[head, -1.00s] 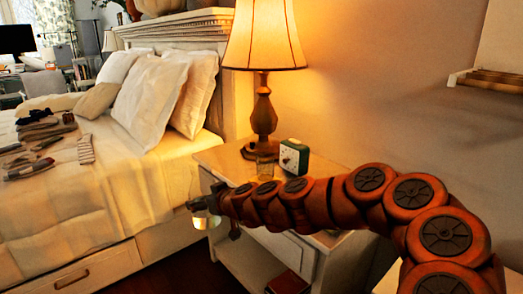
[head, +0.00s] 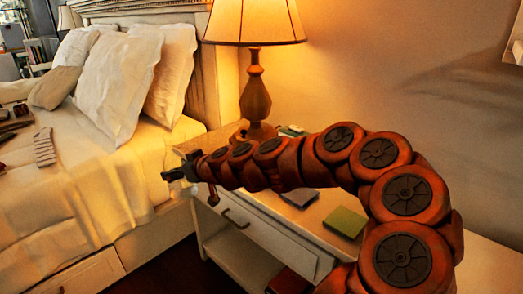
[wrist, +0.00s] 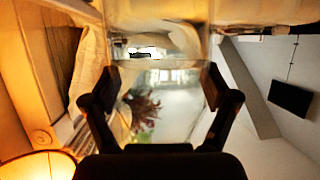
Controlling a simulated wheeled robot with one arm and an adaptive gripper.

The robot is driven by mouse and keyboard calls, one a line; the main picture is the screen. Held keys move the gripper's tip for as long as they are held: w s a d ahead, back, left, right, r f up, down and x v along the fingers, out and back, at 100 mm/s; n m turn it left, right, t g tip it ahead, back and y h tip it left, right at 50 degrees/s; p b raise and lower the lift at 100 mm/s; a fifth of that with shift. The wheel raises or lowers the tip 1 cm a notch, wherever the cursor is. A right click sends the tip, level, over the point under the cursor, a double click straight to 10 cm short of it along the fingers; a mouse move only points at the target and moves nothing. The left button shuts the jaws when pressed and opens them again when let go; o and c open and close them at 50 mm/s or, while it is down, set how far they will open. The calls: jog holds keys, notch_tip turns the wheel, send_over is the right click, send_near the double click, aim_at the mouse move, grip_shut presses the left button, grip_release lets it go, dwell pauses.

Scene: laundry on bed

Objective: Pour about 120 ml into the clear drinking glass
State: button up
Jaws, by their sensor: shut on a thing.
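My gripper (head: 172,173) is beside the bed, near the front left corner of the nightstand. In the wrist view my gripper (wrist: 160,98) is shut on a clear, see-through vessel (wrist: 158,75), with one finger on each side. The room shows through the vessel, and I cannot tell its liquid level or tilt. In the head view the held vessel does not show clearly. No drinking glass can be made out on the nightstand now; my arm covers part of its top.
The nightstand (head: 222,247) carries a lit lamp (head: 256,98), a mostly hidden clock (head: 291,130), a dark flat item (head: 299,197) and a green book (head: 345,222). The bed (head: 95,185) with pillows and laundry is at left. The lamp is near in the wrist view (wrist: 38,166).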

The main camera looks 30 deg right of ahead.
jog(key=d+b, duration=0.2)
jog(key=d+y+b, duration=0.1)
jog(key=shift+s+d+r+n, duration=0.2)
jog(key=shift+d+r+n, duration=0.1)
jog(key=shift+n, duration=0.1)
jog(key=s+d+r+n+g+y+b, duration=0.1)
jog(key=s+d+n+y+b, duration=0.1)
jog(key=s+d+b, duration=0.8)
jog(key=shift+s+d+r+n+g+y+b, duration=0.2)
jog(key=shift+s+r+n+g+y+b, duration=0.15)
jog(key=shift+s+b, duration=0.55)
jog(key=shift+w+r+p, duration=0.15)
jog(key=shift+r+p, duration=0.1)
jog(key=shift+p, duration=0.05)
